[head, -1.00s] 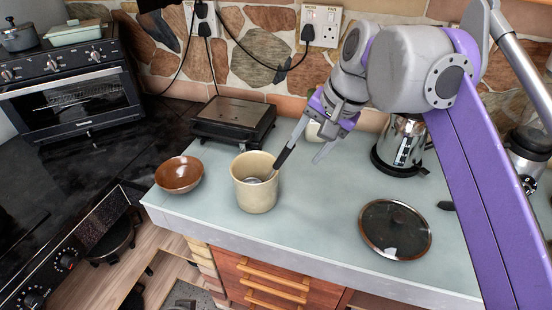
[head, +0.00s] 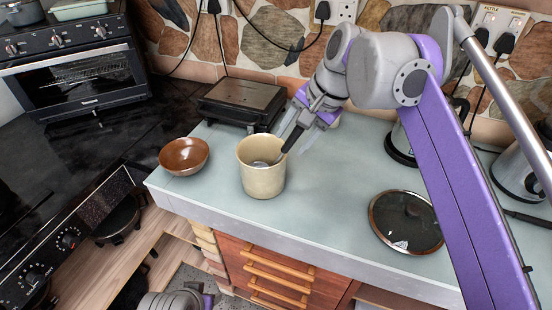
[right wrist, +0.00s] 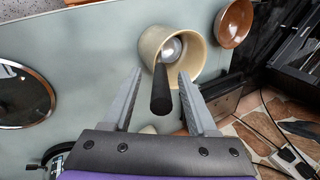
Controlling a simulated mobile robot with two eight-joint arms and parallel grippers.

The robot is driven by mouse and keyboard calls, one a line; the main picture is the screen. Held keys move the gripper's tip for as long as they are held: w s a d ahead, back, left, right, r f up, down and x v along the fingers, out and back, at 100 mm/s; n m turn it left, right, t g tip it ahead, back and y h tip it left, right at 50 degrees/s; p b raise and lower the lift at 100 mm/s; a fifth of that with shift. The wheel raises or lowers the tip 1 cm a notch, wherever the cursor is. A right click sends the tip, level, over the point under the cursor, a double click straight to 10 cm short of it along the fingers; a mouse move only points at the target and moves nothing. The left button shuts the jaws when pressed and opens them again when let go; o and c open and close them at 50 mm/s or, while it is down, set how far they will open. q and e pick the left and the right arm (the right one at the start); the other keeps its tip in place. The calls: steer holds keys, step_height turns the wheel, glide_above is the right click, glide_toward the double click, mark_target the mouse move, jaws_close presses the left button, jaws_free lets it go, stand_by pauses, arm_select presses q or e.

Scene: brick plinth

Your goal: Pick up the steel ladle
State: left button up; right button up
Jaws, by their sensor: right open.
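The steel ladle stands tilted in a cream crock (head: 262,184), its round steel bowl (right wrist: 172,48) inside and its black handle (right wrist: 161,92) leaning out over the rim. In the head view the ladle's dark handle (head: 292,138) leans up to the right among the fingers of my right gripper (head: 293,142). In the right wrist view my right gripper (right wrist: 160,74) is open, with one finger on each side of the handle and a gap to both. My left gripper is not in view.
A brown bowl (head: 184,156) stands left of the crock, and a black grill press (head: 241,103) behind it. A glass lid (head: 405,222) lies to the right, with a kettle (head: 401,147) behind. The counter (head: 325,205) between crock and lid is clear.

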steer(key=shift+x, duration=0.9)
jaws_close()
steer(key=shift+r, duration=0.2)
